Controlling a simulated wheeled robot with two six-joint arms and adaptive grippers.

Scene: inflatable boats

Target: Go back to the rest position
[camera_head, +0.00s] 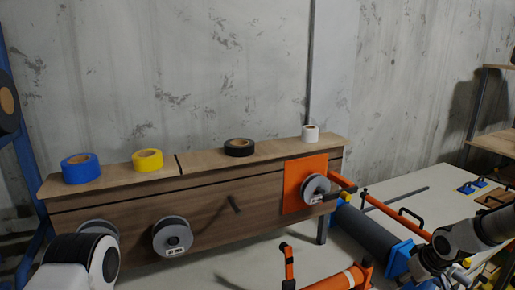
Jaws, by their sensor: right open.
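My right arm comes in at the right edge, and my right gripper (448,275) is low in the lower right corner, dark and partly cut off by the bottom edge. It is open, and I see nothing held in it. It is in front of the blue end of a dark grey roller. Of my left arm only a white and black link shows at the lower left; the left gripper is not in view.
A wooden shelf (205,179) against the concrete wall carries blue (81,169), yellow (147,160), black (239,147) and white (310,132) tape rolls. Grey reels (172,237) hang on its front beside an orange plate (292,187). Orange-handled tools and the grey roller (368,236) crowd the right table.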

